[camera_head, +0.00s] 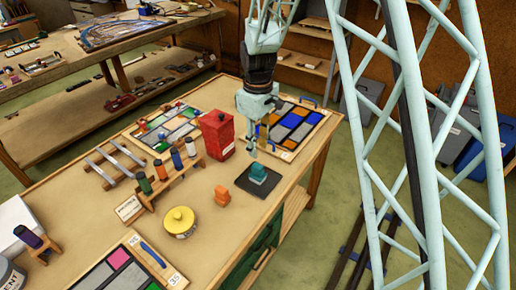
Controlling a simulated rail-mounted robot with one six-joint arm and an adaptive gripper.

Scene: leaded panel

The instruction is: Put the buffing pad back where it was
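A teal block with a raised grip (258,173) sits on a dark square mat (243,188) near the table's right edge; it may be the buffing pad, but I cannot tell for certain. My gripper (263,152) points down just above and behind the teal block. Its fingers look apart, with nothing seen between them. A round yellow-lidded tin (180,221) stands further left and nearer.
A red canister (217,135) stands close left of my gripper. Leaded panels lie behind (295,122) and at the front (118,275). A wooden rack (165,183) holds several coloured bottles. Bare table lies around the orange block.

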